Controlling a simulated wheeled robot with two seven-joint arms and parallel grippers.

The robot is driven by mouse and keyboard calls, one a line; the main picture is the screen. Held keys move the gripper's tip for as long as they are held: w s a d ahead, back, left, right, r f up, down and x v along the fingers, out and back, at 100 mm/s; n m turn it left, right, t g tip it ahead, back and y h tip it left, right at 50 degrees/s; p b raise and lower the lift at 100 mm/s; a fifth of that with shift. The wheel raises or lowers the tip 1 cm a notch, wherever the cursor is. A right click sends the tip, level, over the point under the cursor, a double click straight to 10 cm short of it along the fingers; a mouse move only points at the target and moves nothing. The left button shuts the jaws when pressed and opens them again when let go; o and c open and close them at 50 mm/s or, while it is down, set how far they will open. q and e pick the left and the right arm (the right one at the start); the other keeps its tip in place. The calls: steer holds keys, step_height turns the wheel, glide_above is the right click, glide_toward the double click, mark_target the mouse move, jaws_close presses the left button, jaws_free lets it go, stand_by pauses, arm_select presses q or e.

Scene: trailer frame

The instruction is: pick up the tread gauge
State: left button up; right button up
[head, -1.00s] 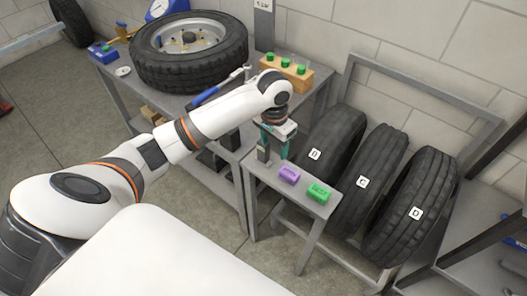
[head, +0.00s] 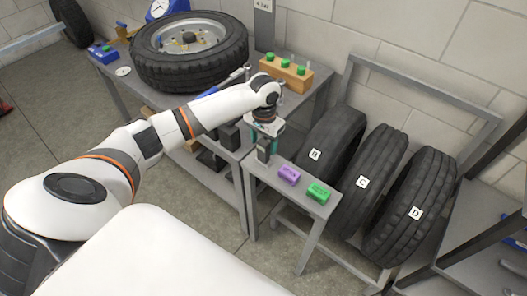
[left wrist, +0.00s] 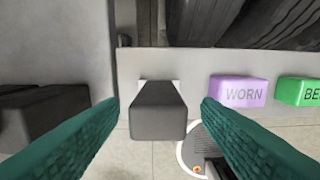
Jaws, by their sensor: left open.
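The tread gauge appears to be the dark grey upright block (head: 264,150) at the left end of the small grey bench (head: 318,208). In the left wrist view the grey block (left wrist: 158,112) stands in the middle, between my two teal fingers, with a gap on each side. My left gripper (head: 263,139) is open and empty, pointing down over the block. I cannot tell how far down the fingers reach beside it. My right gripper is not in view.
A purple block (head: 289,176) marked WORN and a green block (head: 319,192) sit farther right on the bench. Lettered tyres (head: 362,181) stand in a rack behind it. A larger table (head: 185,101) with a wheel (head: 190,52) and a wooden holder (head: 287,74) is behind left.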

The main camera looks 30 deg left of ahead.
mark_target(263, 153)
arm_select(q)
steer(key=shift+a+f, duration=0.1)
steer(key=shift+f, duration=1.35)
steer(key=c, duration=1.1)
steer(key=shift+o, duration=0.2)
steer(key=shift+r, duration=0.15)
